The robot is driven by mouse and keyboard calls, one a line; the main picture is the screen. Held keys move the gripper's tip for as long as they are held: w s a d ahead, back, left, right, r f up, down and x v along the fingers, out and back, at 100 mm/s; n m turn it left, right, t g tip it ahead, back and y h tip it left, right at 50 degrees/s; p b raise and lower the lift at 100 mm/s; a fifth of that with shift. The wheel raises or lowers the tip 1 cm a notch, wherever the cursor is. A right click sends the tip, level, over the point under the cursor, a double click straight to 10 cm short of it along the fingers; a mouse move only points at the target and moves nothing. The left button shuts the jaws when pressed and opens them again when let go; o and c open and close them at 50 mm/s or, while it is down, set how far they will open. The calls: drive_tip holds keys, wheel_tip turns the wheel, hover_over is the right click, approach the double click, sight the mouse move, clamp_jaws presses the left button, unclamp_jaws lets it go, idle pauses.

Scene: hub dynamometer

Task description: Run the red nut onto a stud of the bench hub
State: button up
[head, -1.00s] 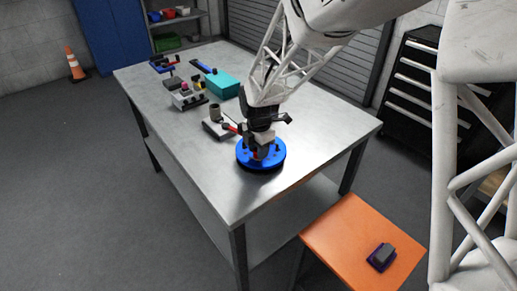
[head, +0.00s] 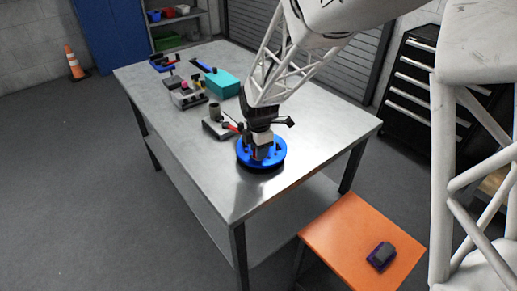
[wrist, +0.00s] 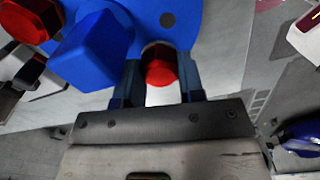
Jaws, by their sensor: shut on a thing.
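The bench hub is a blue disc (head: 246,157) near the front of the metal table; its blue face (wrist: 135,12) fills the top of the wrist view, with a blue block (wrist: 95,50) standing up from it. My gripper (wrist: 160,88) is shut on the red nut (wrist: 160,72), which sits between its two fingers close to the hub face. In the head view my gripper (head: 263,150) points down at the hub and the nut cannot be made out. The stud behind the nut is hidden, so I cannot tell whether the nut is on it.
A grey block with a cylinder (head: 215,112) and a red-ended tool (head: 232,127) lie just left of the hub. A teal box (head: 222,82) and several small parts are farther back. An orange stool (head: 335,225) bears a dark block. The table's front corner is clear.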

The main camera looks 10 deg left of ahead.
drive_tip(key=shift+m, duration=0.9)
clamp_jaws()
drive_tip(key=o, duration=0.9)
unclamp_jaws()
drive_tip(key=shift+d, duration=0.1)
drive_tip(key=shift+c, duration=0.2)
drive_tip(key=shift+w, duration=0.1)
drive_tip(key=shift+w+r, duration=0.15)
drive_tip(key=shift+r, duration=1.9)
drive_tip(key=n, duration=0.5)
drive_tip(key=shift+s+f+n, duration=0.25)
drive_tip(key=shift+f+n, duration=0.1)
drive_tip(key=shift+n, duration=0.05)
drive_tip(key=n, duration=0.6)
